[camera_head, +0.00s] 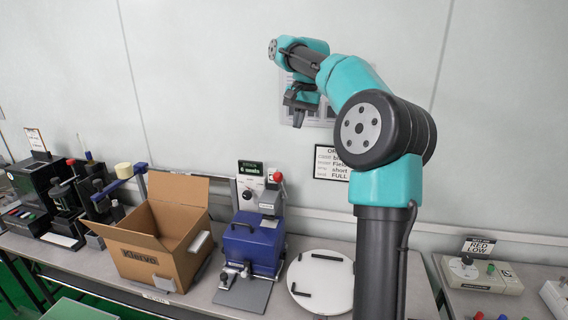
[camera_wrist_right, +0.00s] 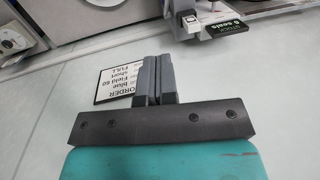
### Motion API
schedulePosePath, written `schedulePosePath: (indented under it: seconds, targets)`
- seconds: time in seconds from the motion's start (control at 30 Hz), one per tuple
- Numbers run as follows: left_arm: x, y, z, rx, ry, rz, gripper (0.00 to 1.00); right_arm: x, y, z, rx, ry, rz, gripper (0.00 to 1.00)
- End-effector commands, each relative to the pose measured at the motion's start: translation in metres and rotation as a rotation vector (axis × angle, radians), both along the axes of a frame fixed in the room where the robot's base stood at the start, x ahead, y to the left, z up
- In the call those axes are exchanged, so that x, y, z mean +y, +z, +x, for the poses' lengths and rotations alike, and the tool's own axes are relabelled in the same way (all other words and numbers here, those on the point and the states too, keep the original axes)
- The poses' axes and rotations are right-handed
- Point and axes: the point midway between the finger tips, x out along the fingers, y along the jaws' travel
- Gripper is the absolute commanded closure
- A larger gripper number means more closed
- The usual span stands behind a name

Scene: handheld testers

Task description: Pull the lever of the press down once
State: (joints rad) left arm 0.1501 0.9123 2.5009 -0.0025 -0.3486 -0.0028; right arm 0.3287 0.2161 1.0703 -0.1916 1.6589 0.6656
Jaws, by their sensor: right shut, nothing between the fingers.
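The likely press (camera_head: 255,240) is a blue-bodied device on a grey base, standing on the bench at centre. Its upright lever (camera_head: 281,186) ends in a red knob. My right gripper (camera_head: 296,117) is high in front of the wall, well above the press and apart from it. Its fingers (camera_wrist_right: 157,78) are together and empty in the right wrist view. Part of a grey device shows at the top of that view, beside the black seals sign (camera_wrist_right: 232,28). My left gripper is not in view.
An open cardboard box (camera_head: 150,255) stands left of the press. A white round plate (camera_head: 322,268) with black bars lies to the right. An order card (camera_head: 328,163) hangs on the wall. Dark machines (camera_head: 75,195) stand at the left; a control box (camera_head: 480,275) is at the right.

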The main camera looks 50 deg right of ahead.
Motion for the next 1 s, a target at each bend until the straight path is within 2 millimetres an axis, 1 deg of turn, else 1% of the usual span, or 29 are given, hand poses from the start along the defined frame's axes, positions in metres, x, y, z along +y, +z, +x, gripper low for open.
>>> schedulePosePath:
  seconds: [0.13, 0.27, 0.37, 0.8, 1.0]
  targets:
    - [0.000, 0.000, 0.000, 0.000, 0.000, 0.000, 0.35, 0.001, -0.004, 0.001, 0.001, 0.001, 0.000, 1.00]
    - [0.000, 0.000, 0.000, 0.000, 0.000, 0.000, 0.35, 0.002, -0.014, 0.002, 0.002, 0.001, 0.001, 1.00]
    - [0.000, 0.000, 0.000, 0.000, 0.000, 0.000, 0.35, 0.003, -0.026, 0.003, 0.003, 0.001, 0.001, 1.00]
    - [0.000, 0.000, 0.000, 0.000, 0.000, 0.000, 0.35, 0.011, -0.100, 0.012, 0.003, 0.003, 0.001, 1.00]
    - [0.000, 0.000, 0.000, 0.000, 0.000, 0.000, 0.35, 0.032, -0.116, 0.014, 0.001, 0.004, 0.001, 1.00]
